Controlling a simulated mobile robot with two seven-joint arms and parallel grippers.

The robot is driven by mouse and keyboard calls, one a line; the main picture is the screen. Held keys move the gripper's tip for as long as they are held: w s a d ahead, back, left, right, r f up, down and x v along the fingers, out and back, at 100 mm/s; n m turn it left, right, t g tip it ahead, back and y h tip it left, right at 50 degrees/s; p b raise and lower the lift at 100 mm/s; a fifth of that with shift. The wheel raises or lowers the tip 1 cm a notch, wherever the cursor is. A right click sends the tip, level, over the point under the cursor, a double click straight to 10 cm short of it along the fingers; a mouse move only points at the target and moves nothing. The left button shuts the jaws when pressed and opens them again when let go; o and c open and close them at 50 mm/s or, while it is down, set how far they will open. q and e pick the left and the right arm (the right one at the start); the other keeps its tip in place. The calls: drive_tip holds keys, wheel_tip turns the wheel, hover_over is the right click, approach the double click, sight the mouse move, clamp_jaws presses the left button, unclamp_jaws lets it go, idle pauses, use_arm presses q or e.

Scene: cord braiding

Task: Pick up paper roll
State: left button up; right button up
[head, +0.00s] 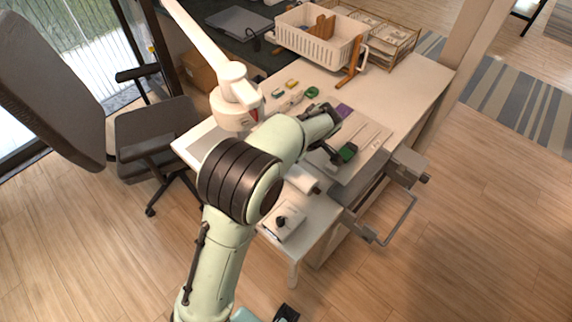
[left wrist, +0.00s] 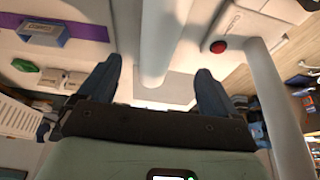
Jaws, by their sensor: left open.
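A white paper roll (head: 302,180) lies near the front of the white table in the head view, partly hidden by my left arm. In the left wrist view a pale cylinder, seemingly the paper roll (left wrist: 162,38), runs down from the top edge and ends between the two dark fingers. My left gripper (left wrist: 156,72) is open, with one finger on each side of the roll's end in that picture. I cannot tell whether they touch it. In the head view my left arm reaches over the table and its fingertips are hard to make out. My right gripper is not in view.
A white lamp-like arm (head: 236,90) rises close to my left arm. A white basket (head: 318,38) stands at the table's back. A grey chair (head: 155,130) is left.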

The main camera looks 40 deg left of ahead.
use_arm(q)
drive_tip(key=x, duration=0.9)
drive_tip(key=shift+w+a+f, duration=0.1)
drive_tip(key=shift+w+f, duration=0.05)
drive_tip(key=shift+f, duration=0.2)
drive_tip(key=c, duration=1.3)
drive_tip(key=shift+r, duration=0.1)
drive_tip(key=shift+c, duration=0.2)
